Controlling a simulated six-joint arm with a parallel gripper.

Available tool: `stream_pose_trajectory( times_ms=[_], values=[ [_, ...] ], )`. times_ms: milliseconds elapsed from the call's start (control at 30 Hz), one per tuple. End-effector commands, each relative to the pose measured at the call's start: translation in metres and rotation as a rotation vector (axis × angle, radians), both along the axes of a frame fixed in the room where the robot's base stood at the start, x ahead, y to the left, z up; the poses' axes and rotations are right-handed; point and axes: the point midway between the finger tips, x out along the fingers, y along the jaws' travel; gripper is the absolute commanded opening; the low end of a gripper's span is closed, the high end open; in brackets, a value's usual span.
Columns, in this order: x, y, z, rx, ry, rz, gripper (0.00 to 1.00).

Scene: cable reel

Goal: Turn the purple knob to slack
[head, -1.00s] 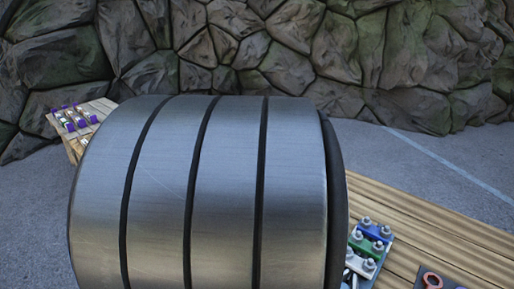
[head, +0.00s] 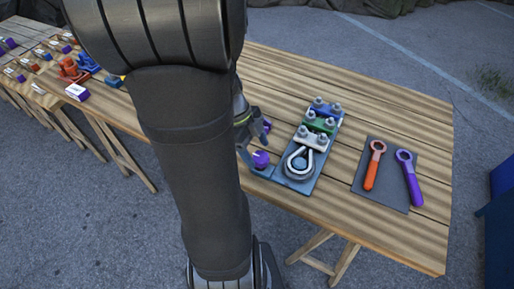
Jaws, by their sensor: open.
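A round purple knob (head: 261,159) shows just right of my arm, beside the left end of a grey-blue plate on the wooden table. A second, smaller purple piece (head: 266,126) shows a little behind it; I cannot tell whether both belong to one part. My gripper (head: 246,133) is partly hidden behind my dark arm. What shows of it is open, close to the purple pieces; I cannot tell whether it touches them. The cable reel is not clearly visible.
The plate (head: 294,184) carries a metal loop and blue, green and white clamps (head: 320,122). An orange wrench (head: 374,166) and a purple wrench (head: 409,178) lie on a dark mat (head: 381,202). A second table at left holds several small coloured parts.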

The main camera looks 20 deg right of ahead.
Motion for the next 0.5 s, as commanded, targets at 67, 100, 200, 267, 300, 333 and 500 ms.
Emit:
stream_pose_trajectory(
  times_ms=[67,100,200,267,300,333,500],
  values=[
    [-0.003,-0.003,-0.009,0.0,0.002,-0.002,0.67],
    [-0.004,-0.004,-0.013,0.0,0.002,-0.002,0.67],
    [-0.005,-0.006,-0.019,0.0,0.001,-0.001,0.67],
    [-0.006,-0.006,-0.021,0.0,0.001,-0.001,0.67],
    [-0.006,-0.007,-0.021,0.0,0.0,-0.001,0.67],
    [-0.006,-0.007,-0.021,0.0,0.0,-0.001,0.67],
    [-0.006,-0.007,-0.021,0.0,0.0,-0.001,0.67]
  ],
)
